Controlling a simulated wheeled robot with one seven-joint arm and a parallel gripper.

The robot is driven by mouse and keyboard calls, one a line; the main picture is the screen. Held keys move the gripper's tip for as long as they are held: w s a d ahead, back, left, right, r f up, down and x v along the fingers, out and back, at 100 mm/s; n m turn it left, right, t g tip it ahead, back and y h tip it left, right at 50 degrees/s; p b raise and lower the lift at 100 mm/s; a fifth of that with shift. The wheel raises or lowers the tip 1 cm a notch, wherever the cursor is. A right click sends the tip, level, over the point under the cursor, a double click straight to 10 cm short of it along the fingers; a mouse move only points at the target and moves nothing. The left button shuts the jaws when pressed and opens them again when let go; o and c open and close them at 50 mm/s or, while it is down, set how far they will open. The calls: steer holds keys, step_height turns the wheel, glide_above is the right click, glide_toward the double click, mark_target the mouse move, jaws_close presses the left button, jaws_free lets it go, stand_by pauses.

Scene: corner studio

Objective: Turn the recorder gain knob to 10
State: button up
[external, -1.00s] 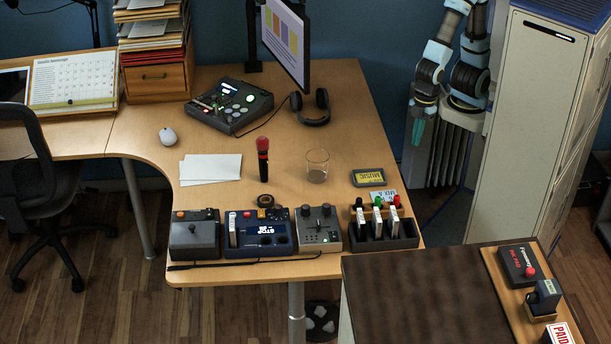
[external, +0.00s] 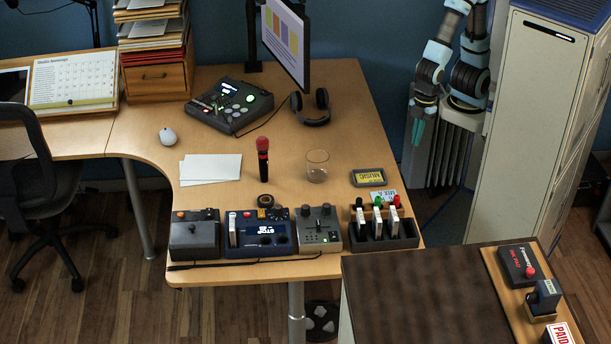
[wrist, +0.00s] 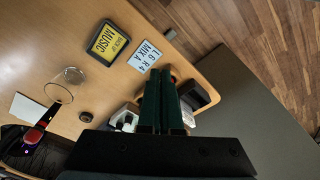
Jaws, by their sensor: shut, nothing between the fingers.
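My gripper (external: 415,133) hangs beyond the desk's right edge, far from both units. In the wrist view its green fingers (wrist: 162,100) are together and empty, and they hide part of the desk's front.
A brown-topped cabinet (external: 410,295) is in front.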

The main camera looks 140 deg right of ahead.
steer(key=shift+o, duration=0.7)
steer(key=shift+w+d, duration=0.1)
steer(key=shift+w, duration=0.25)
steer(key=o, duration=0.6)
steer(key=w+d, duration=0.3)
steer(key=w, duration=0.5)
steer(key=w+d+m+t, duration=0.1)
steer(key=w+d, duration=0.3)
steer(key=w, duration=0.4)
steer(key=shift+w+r+p, duration=0.15)
steer(key=shift+p, duration=0.15)
steer(key=shift+o, duration=1)
steer(key=w+d+f, duration=0.1)
steer(key=w+d, duration=0.5)
steer(key=w, duration=0.3)
steer(key=shift+d+m+t, duration=0.15)
steer(key=shift+m+t, duration=0.15)
steer(key=shift+t, duration=0.1)
steer(key=t, duration=0.1)
glide_toward(279, 206)
steer(key=shift+h, duration=0.4)
steer(key=p+x, duration=0.1)
steer(key=x, duration=0.2)
steer(key=p+x, duration=0.1)
steer(key=x, duration=0.2)
steer(key=p+x, duration=0.1)
steer(key=x, duration=0.2)
steer(key=shift+w+a+f+p, duration=0.1)
steer(key=shift+a+p, duration=0.2)
steer(key=shift+a, duration=0.05)
